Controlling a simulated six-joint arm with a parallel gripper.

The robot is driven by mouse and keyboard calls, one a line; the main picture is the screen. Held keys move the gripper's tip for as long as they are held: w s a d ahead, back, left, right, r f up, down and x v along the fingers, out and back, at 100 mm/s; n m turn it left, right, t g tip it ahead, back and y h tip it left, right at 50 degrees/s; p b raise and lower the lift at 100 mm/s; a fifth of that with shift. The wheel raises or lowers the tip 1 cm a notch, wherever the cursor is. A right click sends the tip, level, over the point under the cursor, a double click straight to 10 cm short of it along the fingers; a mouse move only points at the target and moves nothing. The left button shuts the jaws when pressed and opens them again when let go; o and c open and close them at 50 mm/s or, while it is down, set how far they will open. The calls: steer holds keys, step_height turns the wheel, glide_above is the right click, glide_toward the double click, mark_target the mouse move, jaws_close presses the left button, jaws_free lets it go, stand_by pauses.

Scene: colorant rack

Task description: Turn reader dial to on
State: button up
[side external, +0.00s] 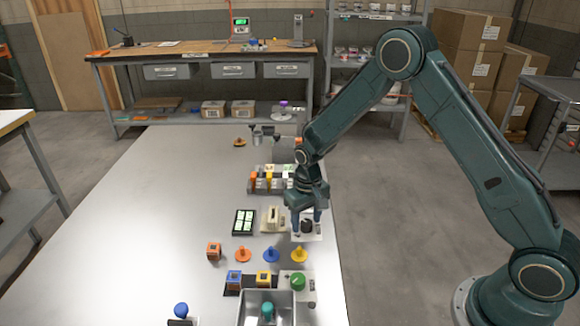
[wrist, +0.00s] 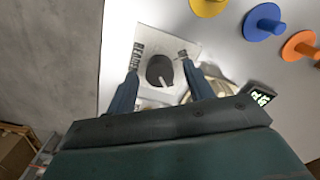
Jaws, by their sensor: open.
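The reader dial is a dark round knob (wrist: 159,70) on a white plate (wrist: 200,48). It carries a pale pointer mark, and small dark labels sit on the plate near it. In the side view the dial (side external: 307,226) shows partly between my fingers, on its plate near the table's right edge. My gripper (side external: 307,222) points down over the plate, with its blue fingers apart. In the wrist view my gripper (wrist: 160,75) is open, with one finger on each side of the knob and a visible gap from it. Which setting the pointer marks is too small to read.
A beige reader device (side external: 271,219) and a black panel with lit green cells (side external: 244,222) stand left of the plate. Orange (side external: 243,254), blue (side external: 271,254) and yellow (side external: 299,254) pegs stand in front. A rack (side external: 262,184) is behind. The table's left side is clear.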

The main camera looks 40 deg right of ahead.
mark_target(306, 222)
steer(key=shift+r, duration=0.1)
step_height(306, 222, up, 14)
stand_by(0.7)
steer(key=s+r+n+t, duration=0.1)
steer(key=s+r+t, duration=0.2)
steer(key=s+r, duration=1.05)
steer(key=s+r+n+t, duration=0.1)
steer(key=s+r+t, duration=0.1)
steer(key=s, duration=1.3)
steer(key=shift+s+r+t, duration=0.2)
steer(key=shift+s+t, duration=0.05)
steer(key=shift+t, duration=0.05)
